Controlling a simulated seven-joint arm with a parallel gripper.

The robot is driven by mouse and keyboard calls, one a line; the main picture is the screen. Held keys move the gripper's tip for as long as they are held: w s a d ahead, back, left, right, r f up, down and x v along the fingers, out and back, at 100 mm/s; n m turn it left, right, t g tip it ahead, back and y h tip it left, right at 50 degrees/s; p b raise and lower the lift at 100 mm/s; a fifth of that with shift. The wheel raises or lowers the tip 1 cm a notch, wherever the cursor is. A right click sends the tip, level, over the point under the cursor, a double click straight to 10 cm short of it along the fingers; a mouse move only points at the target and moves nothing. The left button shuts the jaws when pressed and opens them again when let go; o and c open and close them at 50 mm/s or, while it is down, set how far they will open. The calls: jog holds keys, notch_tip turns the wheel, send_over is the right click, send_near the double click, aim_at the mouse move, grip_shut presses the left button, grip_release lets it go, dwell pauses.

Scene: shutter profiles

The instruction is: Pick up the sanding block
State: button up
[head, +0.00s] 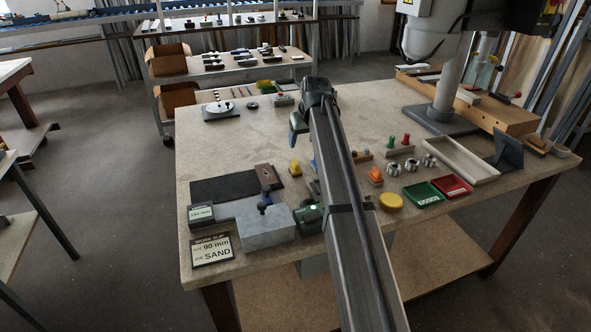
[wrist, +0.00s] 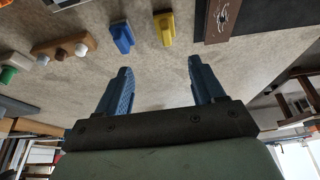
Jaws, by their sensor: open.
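My gripper (head: 297,136) is open and empty above the far middle of the bench; its two blue fingers (wrist: 158,78) stand apart in the wrist view. I cannot tell for sure which thing is the sanding block. One candidate is a flat brown block (head: 265,173) with a dark mark, at the edge of a black mat; its marked face shows at the top of the wrist view (wrist: 219,20). Beside it are a small yellow piece (head: 294,168), also in the wrist view (wrist: 164,28), and a blue piece (wrist: 122,35). None is between the fingers.
Green and red trays (head: 423,194) (head: 453,186) lie to the right. My arm hides part of the bench middle. The far left bench top is mostly clear.

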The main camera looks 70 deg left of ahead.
aim_at(296, 162)
jog(key=x, duration=0.5)
jog(key=s+x, duration=0.1)
jog(key=x, duration=0.2)
jog(key=shift+a+f, duration=0.15)
jog(key=shift+f, duration=0.05)
jog(key=shift+d+x, duration=0.15)
jog(key=shift+x, duration=1.2)
jog(key=shift+d+x, duration=0.1)
jog(key=shift+x, duration=1.2)
jog(key=shift+s+f, duration=0.1)
jog(key=shift+f, duration=0.05)
jog(key=c, duration=1.1)
jog(key=shift+c, duration=0.2)
notch_tip(296, 162, up, 10)
jog(key=shift+r, duration=0.1)
